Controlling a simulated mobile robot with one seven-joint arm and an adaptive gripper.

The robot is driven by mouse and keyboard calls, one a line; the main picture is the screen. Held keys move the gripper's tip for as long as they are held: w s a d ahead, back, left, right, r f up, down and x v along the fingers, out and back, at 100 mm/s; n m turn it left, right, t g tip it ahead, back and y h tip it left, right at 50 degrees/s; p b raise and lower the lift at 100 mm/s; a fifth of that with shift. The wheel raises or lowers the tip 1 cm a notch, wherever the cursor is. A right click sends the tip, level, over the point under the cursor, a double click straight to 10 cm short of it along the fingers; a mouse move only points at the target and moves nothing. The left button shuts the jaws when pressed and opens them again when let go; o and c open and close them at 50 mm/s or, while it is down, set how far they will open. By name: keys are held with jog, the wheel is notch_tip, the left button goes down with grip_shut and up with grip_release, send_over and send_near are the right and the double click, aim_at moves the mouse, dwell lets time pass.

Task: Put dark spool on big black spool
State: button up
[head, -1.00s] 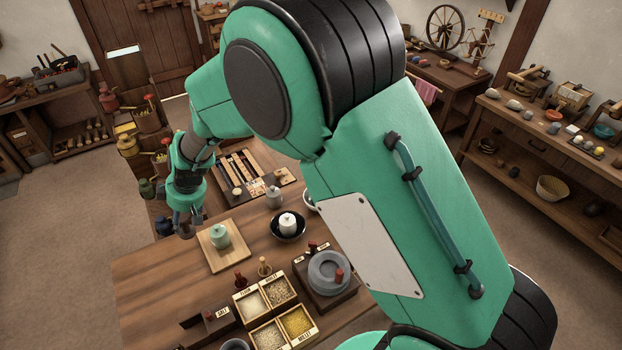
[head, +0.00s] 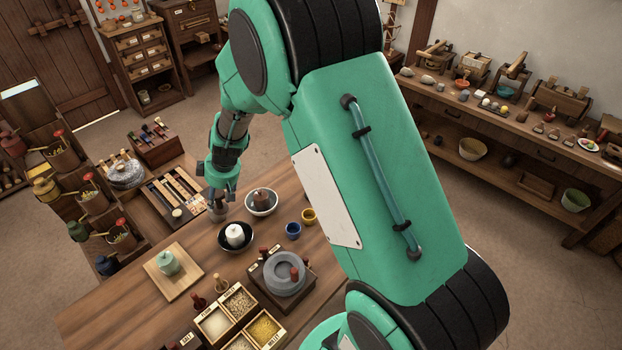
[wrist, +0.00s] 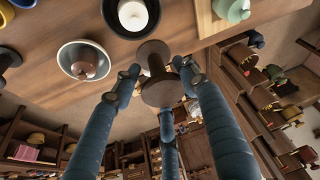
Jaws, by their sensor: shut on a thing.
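The dark spool (wrist: 156,72), grey-brown with wide flanges, is between the fingers of my gripper (wrist: 158,78) in the wrist view. My gripper is shut on it. In the head view the spool (head: 217,207) is under my gripper (head: 219,192), behind the black bowl, and appears upright. I cannot tell whether its base touches the table. A dark object (wrist: 6,60) is cut off at the wrist view's left edge; I cannot tell whether it is the big black spool. I cannot make out the big black spool in the head view, where my arm hides part of the table.
Blue (head: 293,231) and yellow (head: 309,216) cups stand right.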

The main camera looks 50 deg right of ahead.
jog(key=s+d+m+h+p, duration=0.1)
jog(key=s+d+m, duration=0.1)
jog(key=s+d, duration=0.6)
jog(key=s+d+m+p, duration=0.15)
jog(key=s+d, duration=0.35)
jog(key=d, duration=0.6)
jog(key=s+d+m+h+p, duration=0.1)
jog(key=s+d+m, duration=0.1)
jog(key=s+d, duration=0.6)
jog(key=f, duration=0.1)
jog(key=w+d+f, duration=0.1)
jog(key=f, duration=0.1)
jog(key=w+d+f, duration=0.1)
jog(key=f, duration=0.1)
jog(key=shift+w, duration=0.2)
jog(key=w+d, duration=0.3)
jog(key=w, duration=0.1)
jog(key=w+d+f, duration=0.1)
jog(key=w+d, duration=0.2)
jog(key=w, duration=0.1)
jog(key=w+d+p, duration=0.1)
jog(key=w+d, duration=0.3)
jog(key=shift+w+f, duration=0.25)
jog(key=shift+f, duration=1.75)
